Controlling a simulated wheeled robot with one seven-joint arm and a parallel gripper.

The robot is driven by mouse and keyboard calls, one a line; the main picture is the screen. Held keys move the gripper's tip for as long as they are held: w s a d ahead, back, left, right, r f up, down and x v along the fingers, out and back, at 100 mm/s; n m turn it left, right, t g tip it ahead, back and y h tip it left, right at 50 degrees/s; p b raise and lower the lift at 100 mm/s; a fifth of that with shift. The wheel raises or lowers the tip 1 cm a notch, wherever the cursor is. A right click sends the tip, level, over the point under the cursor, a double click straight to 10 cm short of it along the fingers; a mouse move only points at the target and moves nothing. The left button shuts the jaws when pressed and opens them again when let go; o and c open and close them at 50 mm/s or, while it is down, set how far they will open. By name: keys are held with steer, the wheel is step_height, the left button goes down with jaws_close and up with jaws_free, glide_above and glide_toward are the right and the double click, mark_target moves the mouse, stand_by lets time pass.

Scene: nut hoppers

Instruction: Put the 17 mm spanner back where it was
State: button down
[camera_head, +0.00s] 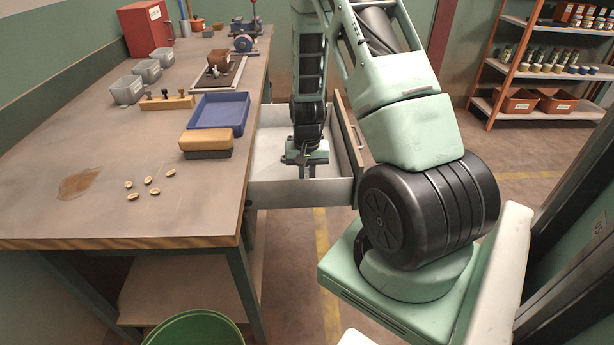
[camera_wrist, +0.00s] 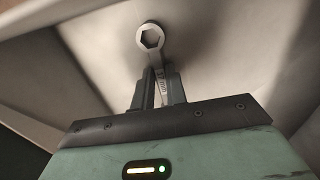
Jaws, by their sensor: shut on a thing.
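My gripper (camera_wrist: 158,88) is shut on the spanner (camera_wrist: 150,40), a grey metal tool whose ring end points away from the fingers in the wrist view. Markings on its shank are too small to read with certainty. In the head view my gripper (camera_head: 306,172) points down inside the open drawer (camera_head: 280,195) at the right side of the workbench. The spanner is hard to make out in the head view, hidden by the gripper and arm. The pale drawer interior shows behind the spanner in the wrist view; I cannot tell whether the spanner touches it.
The workbench (camera_head: 90,205) holds a blue tray (camera_head: 218,112), a brown block (camera_head: 206,142), a wooden stand (camera_head: 167,102), grey bins (camera_head: 127,90) and several loose nuts (camera_head: 152,181). The drawer's walls surround my gripper. A green bucket (camera_head: 195,328) stands on the floor in front.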

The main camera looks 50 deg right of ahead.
steer(key=shift+f, duration=0.1)
steer(key=c, duration=1.4)
jaws_free()
step_height(320, 180, up, 12)
steer(key=shift+p, duration=0.45)
steer(key=shift+a, duration=0.1)
